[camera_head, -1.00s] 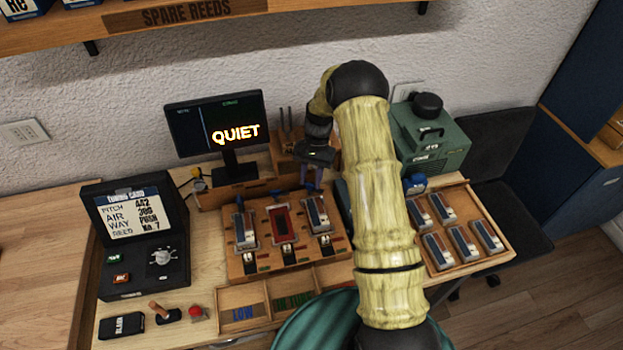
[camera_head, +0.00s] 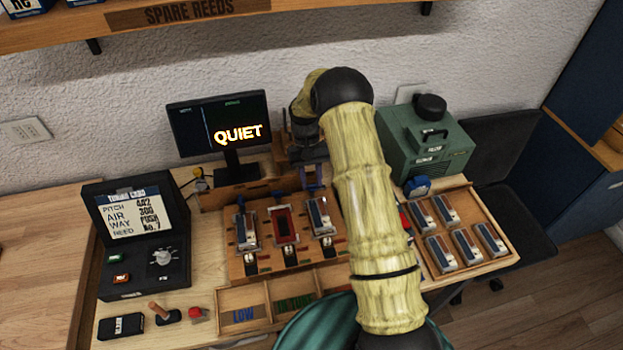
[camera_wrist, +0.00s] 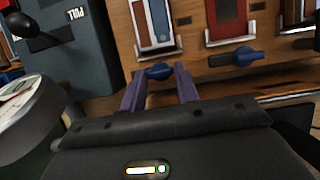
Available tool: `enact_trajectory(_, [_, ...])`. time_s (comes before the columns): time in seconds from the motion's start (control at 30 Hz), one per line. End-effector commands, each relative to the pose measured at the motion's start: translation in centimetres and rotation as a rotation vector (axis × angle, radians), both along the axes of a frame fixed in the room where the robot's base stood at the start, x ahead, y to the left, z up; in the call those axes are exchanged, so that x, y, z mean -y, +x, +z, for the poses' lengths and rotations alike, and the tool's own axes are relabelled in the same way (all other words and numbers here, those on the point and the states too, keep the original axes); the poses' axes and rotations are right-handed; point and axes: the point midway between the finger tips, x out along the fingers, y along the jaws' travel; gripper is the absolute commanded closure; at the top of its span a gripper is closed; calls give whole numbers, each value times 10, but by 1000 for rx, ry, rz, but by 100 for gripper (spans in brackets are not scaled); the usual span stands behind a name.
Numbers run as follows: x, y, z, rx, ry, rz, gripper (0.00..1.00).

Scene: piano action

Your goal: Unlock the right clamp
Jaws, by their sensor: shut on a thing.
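The wooden reed block (camera_head: 240,264) holds three reed slots in a row on the bench. The right slot holds a red and grey-blue reed plate (camera_head: 321,216). Its clamp has a small blue lever (camera_wrist: 160,71), at the back edge of the block. My gripper (camera_head: 313,184) is behind the block with its purple fingers pointing down. In the wrist view, the fingertips (camera_wrist: 158,72) are shut on this blue lever, one on each side. The middle clamp's blue lever (camera_wrist: 247,55) lies sideways, clear of my fingers.
A monitor (camera_head: 218,130) reading QUIET stands behind the block at left. A green machine (camera_head: 425,140) stands at right, and a tray of spare reed plates (camera_head: 483,262) lies in front of it. A round gauge (camera_wrist: 22,112) is close beside my gripper in the wrist view.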

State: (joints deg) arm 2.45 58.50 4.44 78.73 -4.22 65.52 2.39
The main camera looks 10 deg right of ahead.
Motion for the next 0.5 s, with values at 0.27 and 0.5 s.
enact_trajectory(0.27, [0,2,1,7,0,3,92])
enact_trajectory(0.5, [0,1,1,4,0,2,47])
